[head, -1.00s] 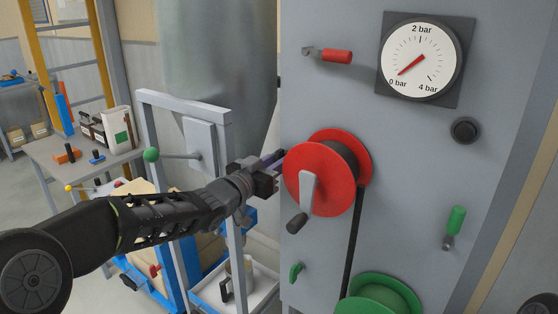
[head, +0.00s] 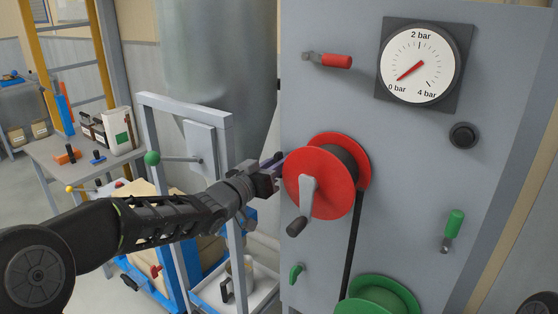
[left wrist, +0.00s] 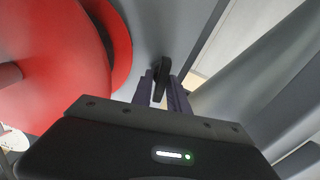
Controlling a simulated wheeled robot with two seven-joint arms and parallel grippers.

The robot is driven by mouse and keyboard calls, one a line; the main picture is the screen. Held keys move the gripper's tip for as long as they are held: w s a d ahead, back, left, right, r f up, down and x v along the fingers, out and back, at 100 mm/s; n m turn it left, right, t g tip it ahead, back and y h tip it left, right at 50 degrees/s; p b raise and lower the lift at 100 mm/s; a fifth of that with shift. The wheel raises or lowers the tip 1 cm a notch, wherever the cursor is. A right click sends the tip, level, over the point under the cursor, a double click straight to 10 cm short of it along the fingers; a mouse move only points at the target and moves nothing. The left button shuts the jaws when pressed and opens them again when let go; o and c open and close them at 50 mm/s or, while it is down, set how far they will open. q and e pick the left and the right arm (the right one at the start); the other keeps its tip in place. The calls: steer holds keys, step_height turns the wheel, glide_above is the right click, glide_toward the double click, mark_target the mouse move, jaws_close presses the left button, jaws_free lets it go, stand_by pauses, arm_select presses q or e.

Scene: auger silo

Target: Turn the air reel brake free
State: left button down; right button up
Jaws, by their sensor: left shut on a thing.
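A red reel (head: 318,165) with a crank handle (head: 299,226) is mounted on the grey cabinet front, and a dark belt runs down from it. My left gripper (head: 274,164) reaches in from the left, its fingers at the reel's left edge. In the left wrist view the fingers (left wrist: 163,95) are shut on a small dark lever (left wrist: 161,74) on the cabinet beside the red reel (left wrist: 55,65). In the head view the gripper and reel hide this lever. I cannot read its turn angle. My right gripper is out of view.
A green reel (head: 378,296) sits below. A red-handled valve (head: 335,61), a gauge (head: 420,62) reading near 0 bar and a green handle (head: 454,225) are on the cabinet (head: 400,150). A grey frame (head: 182,104) stands left, close to my left arm.

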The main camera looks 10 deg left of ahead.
arm_select(q)
steer(key=n+p, duration=0.1)
steer(key=n, duration=0.2)
steer(key=shift+a+n+p, duration=0.15)
steer(key=shift+n+p, duration=0.15)
steer(key=shift+p, duration=0.1)
steer(key=n+p, duration=0.2)
steer(key=n, duration=0.2)
steer(key=shift+a, duration=0.1)
steer(key=n+p, duration=0.2)
steer(key=n, duration=0.3)
steer(key=shift+w+f, duration=0.1)
steer(key=shift+f, duration=0.05)
steer(key=shift+f+n+p, duration=0.15)
steer(key=shift+n+p, duration=0.65)
steer(key=shift+n, duration=0.7)
steer(key=c, duration=1.5)
jaws_free()
